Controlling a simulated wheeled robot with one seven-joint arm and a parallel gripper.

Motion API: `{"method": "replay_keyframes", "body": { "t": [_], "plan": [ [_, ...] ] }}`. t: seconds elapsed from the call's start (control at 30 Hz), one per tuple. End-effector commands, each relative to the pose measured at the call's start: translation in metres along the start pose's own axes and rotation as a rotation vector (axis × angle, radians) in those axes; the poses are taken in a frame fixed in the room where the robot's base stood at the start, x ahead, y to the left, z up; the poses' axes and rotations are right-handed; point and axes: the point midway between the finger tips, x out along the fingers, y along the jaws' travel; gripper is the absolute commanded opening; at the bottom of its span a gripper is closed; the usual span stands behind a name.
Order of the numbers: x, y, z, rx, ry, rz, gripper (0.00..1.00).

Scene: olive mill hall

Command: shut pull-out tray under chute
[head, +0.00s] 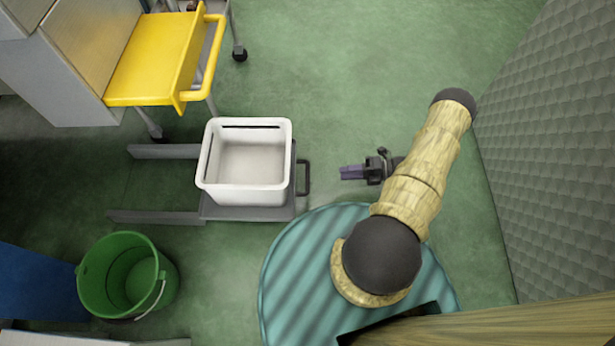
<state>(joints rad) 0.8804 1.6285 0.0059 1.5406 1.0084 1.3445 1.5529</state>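The pull-out tray (250,213) is a low grey platform that stands out to the right between two grey rails on the floor. A white open bin (245,190) sits on it and looks empty. A dark handle (306,177) is on the tray's right side. A gap shows between fingers and handle. I cannot tell the finger opening from above. No chute can be clearly made out.
A yellow panel with a yellow bar (155,60) juts out above left of the tray, beside a grey cabinet. A green bucket (128,275) stands at lower left. A grey textured wall (560,130) is at right. Green floor (370,70) is clear at top middle.

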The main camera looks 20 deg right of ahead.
Motion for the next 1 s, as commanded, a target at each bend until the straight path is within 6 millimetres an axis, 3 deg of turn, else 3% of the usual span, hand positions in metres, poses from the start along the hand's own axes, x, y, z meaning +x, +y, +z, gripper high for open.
{"method": "replay_keyframes", "body": {
  "t": [0.6, 0.8, 1.0],
  "plan": [
    [0.111, -0.004, -0.001, -0.001, 0.004, -0.001, 0.33],
    [0.133, -0.002, 0.0, -0.001, 0.001, -0.002, 0.33],
    [0.136, 0.0, 0.0, -0.003, 0.0, -0.002, 0.33]
  ]
}}
